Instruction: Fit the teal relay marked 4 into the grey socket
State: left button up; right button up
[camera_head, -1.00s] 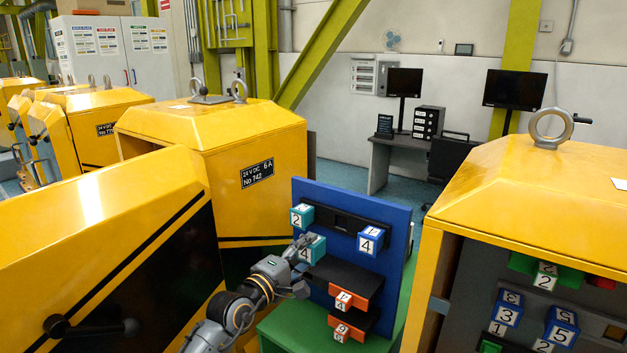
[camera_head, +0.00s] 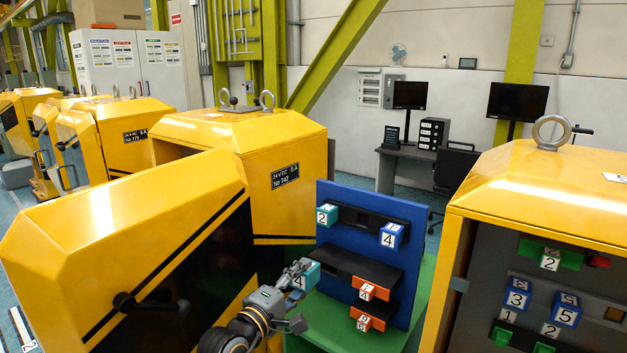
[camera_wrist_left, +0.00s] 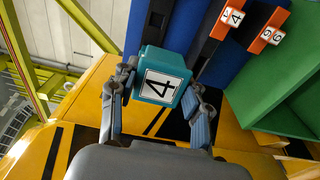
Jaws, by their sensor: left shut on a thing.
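The teal relay marked 4 (camera_head: 312,274) is held by my left gripper (camera_head: 296,271), in front of the left edge of the blue board. In the left wrist view the teal relay (camera_wrist_left: 166,62) sits between the two fingers, its white 4 label facing the camera and tilted. A grey strip (camera_head: 590,306) in the right-hand yellow cabinet holds blue relays marked 3 and 5 and has a dark, open recess (camera_head: 614,314) at its right. My right gripper is not in view.
The blue board (camera_head: 368,203) carries a teal relay marked 2 (camera_head: 327,215), a blue relay marked 4 (camera_head: 391,236) and orange relays (camera_head: 372,287). Yellow cabinets (camera_head: 130,240) flank it on the left. The right-hand cabinet (camera_head: 540,190) stands close by.

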pick_arm(q)
jog(key=s+a+f+n+t+y, duration=0.1)
jog(key=s+a, duration=0.4)
jog(key=s, duration=0.5)
jog(key=s+a+f+n+t+y, duration=0.1)
jog(key=s+a+f+n+y, duration=0.2)
jog(key=s, duration=0.7)
jog(key=s+a+f+n+y, duration=0.2)
jog(key=s+a+y, duration=0.3)
jog(key=s+a, duration=0.3)
jog(key=shift+s+a+f+t+y, duration=0.3)
jog(key=shift+s+f+t, duration=0.1)
jog(key=shift+s+f, duration=0.45)
